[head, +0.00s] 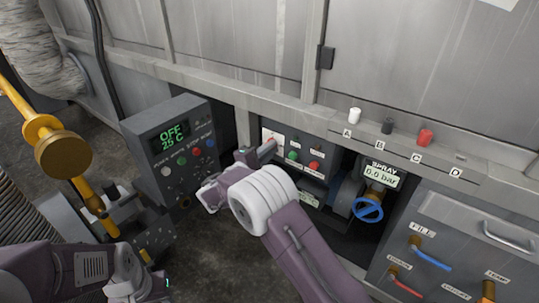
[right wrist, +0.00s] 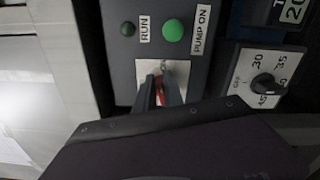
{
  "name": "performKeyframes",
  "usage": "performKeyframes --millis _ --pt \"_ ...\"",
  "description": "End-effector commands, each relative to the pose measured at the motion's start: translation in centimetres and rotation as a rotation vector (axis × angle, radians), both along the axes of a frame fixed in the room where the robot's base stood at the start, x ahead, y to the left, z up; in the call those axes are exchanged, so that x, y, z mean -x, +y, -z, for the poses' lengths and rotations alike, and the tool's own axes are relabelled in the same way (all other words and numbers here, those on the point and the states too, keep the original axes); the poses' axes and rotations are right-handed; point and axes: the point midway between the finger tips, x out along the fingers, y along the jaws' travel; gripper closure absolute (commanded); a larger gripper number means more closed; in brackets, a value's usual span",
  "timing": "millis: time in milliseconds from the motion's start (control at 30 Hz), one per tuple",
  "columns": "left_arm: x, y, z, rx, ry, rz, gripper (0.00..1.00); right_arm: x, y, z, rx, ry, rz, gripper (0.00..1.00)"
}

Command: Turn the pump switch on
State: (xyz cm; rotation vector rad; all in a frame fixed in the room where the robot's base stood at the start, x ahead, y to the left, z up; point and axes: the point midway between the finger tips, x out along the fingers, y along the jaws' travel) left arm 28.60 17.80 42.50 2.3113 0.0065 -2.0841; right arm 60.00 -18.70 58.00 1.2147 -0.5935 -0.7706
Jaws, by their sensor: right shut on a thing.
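The pump switch (right wrist: 160,88) is a small red lever on a white plate (right wrist: 180,68) in a grey panel. My right gripper (right wrist: 162,92) has its two dark fingers closed around the lever, which is largely hidden between them. In the head view my right gripper (head: 264,149) reaches the panel's white plate (head: 272,135) from the left. Beside the switch are a green round PUMP ON piece (right wrist: 173,30) and a darker green RUN lamp (right wrist: 128,28). My left arm's end (head: 128,272) is at the lower left; its fingers are not clear.
A grey control box (head: 173,140) reading "OFF 25 C" stands left of the switch panel. To the right are a blue handwheel (head: 368,209) and a SPRAY display (head: 380,176) reading 0.0 bar. A yellow pipe (head: 88,190) stands at the left. A numbered dial (right wrist: 264,84) is beside the panel.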

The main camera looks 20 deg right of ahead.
Motion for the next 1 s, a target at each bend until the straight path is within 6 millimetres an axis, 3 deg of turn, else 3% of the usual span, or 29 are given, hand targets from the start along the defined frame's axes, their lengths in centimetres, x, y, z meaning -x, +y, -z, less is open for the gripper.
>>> performKeyframes --millis 100,400,1000 --pt "0.0 0.0 1.6 0.000 0.000 0.000 0.64 0.1 0.0 0.8 -0.051 -0.062 0.000 1.00" --pt "0.0 0.0 3.2 0.000 0.000 0.000 0.64 0.1 0.0 0.8 -0.140 -0.174 0.000 1.00" --pt "0.0 0.0 3.6 0.000 0.000 0.000 0.64 0.1 0.0 0.7 -0.172 -0.214 0.000 1.00"
